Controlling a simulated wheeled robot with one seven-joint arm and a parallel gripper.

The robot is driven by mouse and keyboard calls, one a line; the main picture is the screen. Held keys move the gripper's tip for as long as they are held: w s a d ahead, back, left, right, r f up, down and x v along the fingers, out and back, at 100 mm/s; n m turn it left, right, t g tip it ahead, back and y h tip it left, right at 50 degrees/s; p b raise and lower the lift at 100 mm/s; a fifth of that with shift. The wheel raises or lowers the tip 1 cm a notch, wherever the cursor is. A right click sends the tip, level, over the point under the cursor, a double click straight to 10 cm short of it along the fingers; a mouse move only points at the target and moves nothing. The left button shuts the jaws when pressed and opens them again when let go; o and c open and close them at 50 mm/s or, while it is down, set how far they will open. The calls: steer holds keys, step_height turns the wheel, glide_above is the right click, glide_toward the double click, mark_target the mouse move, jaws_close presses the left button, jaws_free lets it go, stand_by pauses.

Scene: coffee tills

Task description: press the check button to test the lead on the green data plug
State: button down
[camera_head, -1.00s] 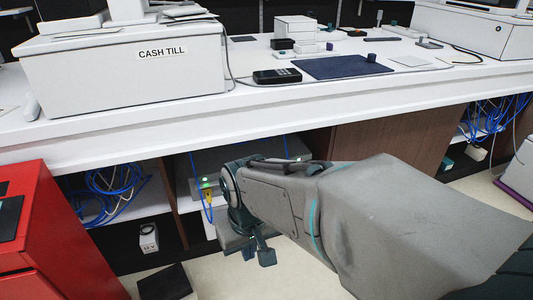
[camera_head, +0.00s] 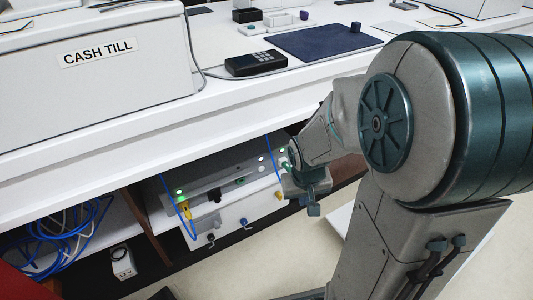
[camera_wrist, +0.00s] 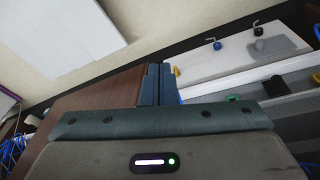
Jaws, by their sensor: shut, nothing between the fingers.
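Under the counter, a grey unit (camera_head: 208,187) has a row of sockets and small lights on its front. A green data plug (camera_head: 240,181) sits in its front and also shows in the wrist view (camera_wrist: 233,98); I cannot make out a lead on it. A yellow plug (camera_head: 186,206) with a blue lead is at the left end. Small pale round spots (camera_head: 262,158) are toward the right; I cannot tell which is the check button. My gripper (camera_head: 313,208) is shut and empty, right of the unit and apart from the green plug. Its closed fingers (camera_wrist: 154,84) show in the wrist view.
A white panel (camera_head: 228,222) with black, blue and yellow hooks is below the unit. Blue cables (camera_head: 62,235) bundle at left. A brown panel (camera_wrist: 95,103) lies beside the fingers. The white counter (camera_head: 130,125) overhangs the unit, carrying a cash till (camera_head: 90,95) and a card terminal (camera_head: 256,63).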

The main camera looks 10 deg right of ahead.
steer(key=w+d+f+m+t+y, duration=0.15)
steer(key=w+f, duration=0.35)
steer(key=f, duration=0.6)
steer(key=m+t+y+p, duration=0.2)
steer(key=m+t+y, duration=0.3)
steer(key=m+t, duration=0.8)
glide_toward(262, 169)
steer(key=shift+n+t, duration=0.35)
steer(key=shift+n, duration=0.1)
steer(key=shift+f+x, duration=0.2)
steer(key=shift+x, duration=1.35)
steer(key=shift+f+x, duration=0.25)
steer(key=shift+x, duration=1.3)
steer(key=shift+w, duration=0.1)
